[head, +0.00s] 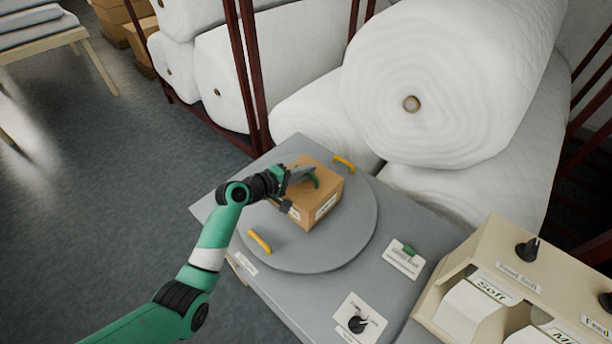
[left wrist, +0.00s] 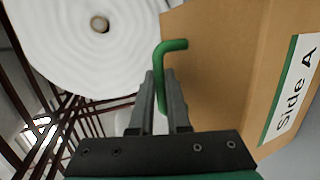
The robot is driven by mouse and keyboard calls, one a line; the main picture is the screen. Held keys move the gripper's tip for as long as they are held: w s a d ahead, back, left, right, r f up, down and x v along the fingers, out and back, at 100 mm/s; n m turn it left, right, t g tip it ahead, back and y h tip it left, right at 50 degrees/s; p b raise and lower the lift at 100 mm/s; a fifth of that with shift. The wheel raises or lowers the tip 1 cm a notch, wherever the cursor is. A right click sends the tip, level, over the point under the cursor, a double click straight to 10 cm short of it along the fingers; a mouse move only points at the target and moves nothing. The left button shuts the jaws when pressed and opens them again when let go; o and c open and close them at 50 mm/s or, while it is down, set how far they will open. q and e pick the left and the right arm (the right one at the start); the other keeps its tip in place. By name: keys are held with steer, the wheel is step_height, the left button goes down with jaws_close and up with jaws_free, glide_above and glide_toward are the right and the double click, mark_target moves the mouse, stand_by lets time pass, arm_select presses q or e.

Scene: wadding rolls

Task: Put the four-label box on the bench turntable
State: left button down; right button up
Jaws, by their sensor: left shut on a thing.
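The cardboard box (head: 318,196) is brown with white labels on its sides and sits over the round grey turntable (head: 345,235). Whether its base touches the disc is hard to tell. A green handle (left wrist: 163,75) stands on the box, and a label reading "Side A" (left wrist: 292,95) shows in the left wrist view. The turntable has two yellow grips on its rim. My left gripper (head: 303,176) is at the top of the box, shut on the green handle. My right gripper is not in view.
A grey bench (head: 290,290) carries the turntable. A beige unit (head: 510,265) with black knobs and "Soft" and other labels stands at the right. A black knob (head: 357,324) and a small green part (head: 409,250) are on the bench. Large white wadding rolls (head: 450,70) lie behind on racks.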

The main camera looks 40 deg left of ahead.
arm_select(q)
steer(key=shift+w, duration=0.1)
steer(key=shift+f, duration=0.15)
steer(key=c, duration=0.9)
jaws_free()
steer(key=shift+r, duration=0.2)
steer(key=p+v, duration=1.1)
steer(key=v, duration=0.1)
steer(key=shift+p, duration=0.3)
